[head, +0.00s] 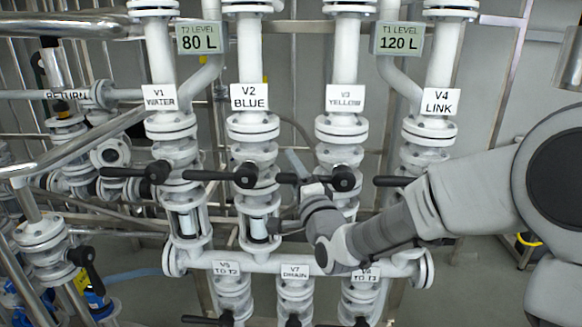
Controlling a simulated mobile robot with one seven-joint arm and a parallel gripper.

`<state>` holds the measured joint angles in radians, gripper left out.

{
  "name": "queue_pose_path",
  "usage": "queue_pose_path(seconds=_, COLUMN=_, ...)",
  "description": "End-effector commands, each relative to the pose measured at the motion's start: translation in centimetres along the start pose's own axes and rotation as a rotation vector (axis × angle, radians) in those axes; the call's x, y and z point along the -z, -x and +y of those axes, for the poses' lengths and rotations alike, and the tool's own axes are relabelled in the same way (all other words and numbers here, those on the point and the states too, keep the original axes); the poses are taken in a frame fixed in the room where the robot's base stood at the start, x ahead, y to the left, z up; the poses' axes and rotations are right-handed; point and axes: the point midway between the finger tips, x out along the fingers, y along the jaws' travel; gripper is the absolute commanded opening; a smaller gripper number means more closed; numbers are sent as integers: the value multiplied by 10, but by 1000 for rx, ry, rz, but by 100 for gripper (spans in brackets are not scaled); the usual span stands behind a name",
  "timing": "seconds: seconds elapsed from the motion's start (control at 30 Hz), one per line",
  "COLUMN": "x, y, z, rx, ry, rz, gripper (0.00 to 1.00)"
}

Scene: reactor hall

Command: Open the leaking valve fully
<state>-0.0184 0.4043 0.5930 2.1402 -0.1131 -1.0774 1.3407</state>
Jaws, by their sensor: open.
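Four labelled valves stand in a row on vertical white pipes: V1 WATER (158,172), V2 BLUE (246,176), V3 YELLOW (343,179) and V4 LINK (394,181). Each black lever lies level, pointing left, across its pipe. My gripper (306,188) is open, just at the V3 lever, in front of the gap between V2 and V3. I cannot tell whether it touches the lever, and its fingertips are hard to make out. A pale blue streak (297,163) shows behind that gap. I cannot tell for sure which valve leaks.
Lower valves V5 (228,268), V7 (294,272) and V6 (366,273) sit under a horizontal manifold (250,262). Level displays read T2 80 L (199,38) and T1 120 L (400,38). Handrails (75,150) and a RETURN line (67,96) crowd the left.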

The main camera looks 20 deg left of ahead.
Motion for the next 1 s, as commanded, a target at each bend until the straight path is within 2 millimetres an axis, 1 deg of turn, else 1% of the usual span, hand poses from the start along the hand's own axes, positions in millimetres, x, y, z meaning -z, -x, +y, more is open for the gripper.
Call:
queue_pose_path(seconds=0.2, x=0, y=0, z=0, rx=0, ry=0, rz=0, gripper=58)
queue_pose_path(seconds=0.37, x=0, y=0, z=0, rx=0, ry=0, rz=0, gripper=29)
queue_pose_path(seconds=0.5, x=0, y=0, z=0, rx=0, ry=0, rz=0, gripper=4)
queue_pose_path(seconds=0.53, x=0, y=0, z=0, rx=0, ry=0, rz=0, gripper=0)
queue_pose_path(seconds=1.0, x=0, y=0, z=0, rx=0, ry=0, rz=0, gripper=0)
